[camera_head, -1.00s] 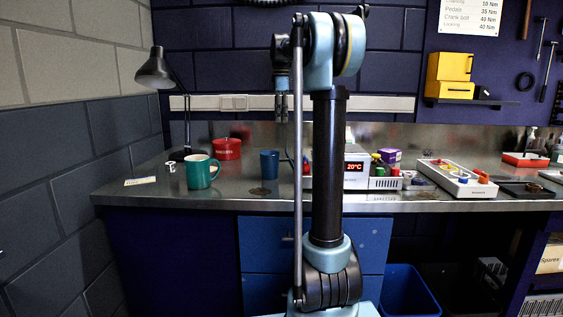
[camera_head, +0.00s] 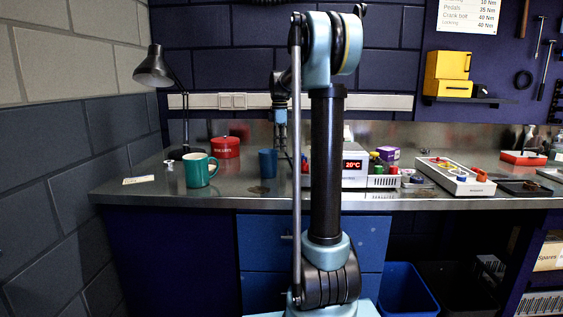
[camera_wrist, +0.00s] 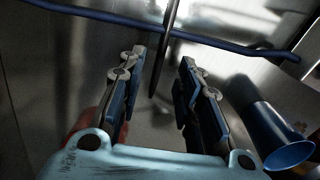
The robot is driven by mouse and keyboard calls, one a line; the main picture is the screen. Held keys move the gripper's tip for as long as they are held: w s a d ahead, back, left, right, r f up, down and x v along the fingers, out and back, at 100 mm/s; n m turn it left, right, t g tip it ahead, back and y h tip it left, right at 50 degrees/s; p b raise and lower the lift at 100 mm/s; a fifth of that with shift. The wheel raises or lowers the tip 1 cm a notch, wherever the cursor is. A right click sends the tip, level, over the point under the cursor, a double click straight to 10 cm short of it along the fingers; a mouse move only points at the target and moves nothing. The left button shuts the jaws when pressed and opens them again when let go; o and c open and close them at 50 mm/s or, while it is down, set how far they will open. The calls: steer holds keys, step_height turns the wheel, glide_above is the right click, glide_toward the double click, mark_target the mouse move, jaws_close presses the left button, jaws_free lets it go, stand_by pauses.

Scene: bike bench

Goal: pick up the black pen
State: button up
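In the wrist view a thin, dark, tapered shape (camera_wrist: 168,38), which looks like the black pen, runs from the top edge down between the fingers. I cannot tell how far below the fingertips it is. My gripper (camera_wrist: 163,62) is open, with the two fingers apart on either side of that shape and nothing held. In the head view my gripper (camera_head: 281,138) points down above the bench, behind and left of my arm column. I cannot make out the pen clearly in the head view.
A blue cup (camera_head: 268,163) stands close by; it also shows in the wrist view (camera_wrist: 290,153). A red tin (camera_head: 226,148), a teal mug (camera_head: 197,172) and a lamp (camera_head: 154,72) are to the left. A 20°C device (camera_head: 354,178) stands right. A blue rod or cable (camera_wrist: 215,48) crosses the wrist view.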

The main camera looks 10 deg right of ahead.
mark_target(282, 158)
steer(key=shift+f, duration=1.8)
jaws_close()
steer(key=shift+w, duration=0.1)
steer(key=shift+r, duration=0.15)
